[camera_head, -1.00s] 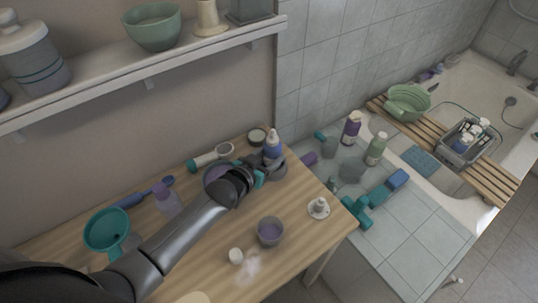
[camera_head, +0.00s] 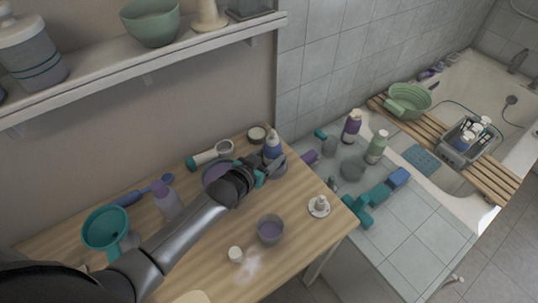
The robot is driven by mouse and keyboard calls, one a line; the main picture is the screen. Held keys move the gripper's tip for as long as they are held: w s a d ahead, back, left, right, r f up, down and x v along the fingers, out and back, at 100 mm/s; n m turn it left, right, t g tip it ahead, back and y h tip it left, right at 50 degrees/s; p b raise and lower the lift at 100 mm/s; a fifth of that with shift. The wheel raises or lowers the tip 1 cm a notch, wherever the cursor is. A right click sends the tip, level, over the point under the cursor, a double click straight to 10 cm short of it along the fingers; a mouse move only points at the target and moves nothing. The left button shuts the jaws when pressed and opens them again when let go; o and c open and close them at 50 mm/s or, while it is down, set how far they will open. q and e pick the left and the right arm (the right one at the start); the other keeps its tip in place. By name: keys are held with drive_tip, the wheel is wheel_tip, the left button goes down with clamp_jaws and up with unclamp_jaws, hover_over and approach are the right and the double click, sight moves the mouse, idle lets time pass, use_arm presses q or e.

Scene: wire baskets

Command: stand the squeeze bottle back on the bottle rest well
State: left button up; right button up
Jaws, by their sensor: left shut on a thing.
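The fingers hide the bottle's base. A grey round rim (camera_head: 283,172), possibly the bottle rest, shows partly beside and under the fingers. I cannot tell whether the bottle's base touches it. My right gripper does not show.
A purple bowl (camera_head: 216,173) lies behind my left wrist. A grey cup (camera_head: 270,230), a small white jar (camera_head: 235,254) and a white dish (camera_head: 319,207) stand in front. A lilac bottle (camera_head: 167,202) and teal funnel (camera_head: 106,229) are at left. A shelf (camera_head: 150,66) hangs above.

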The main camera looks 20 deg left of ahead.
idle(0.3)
use_arm(q)
drive_tip(key=o, duration=1.1)
drive_tip(key=shift+f, duration=0.1)
drive_tip(key=shift+c, duration=0.2)
drive_tip(key=shift+c, duration=0.2)
drive_tip(key=c, duration=0.3)
drive_tip(key=shift+p+v, duration=3.6)
drive_tip(key=shift+v, duration=0.65)
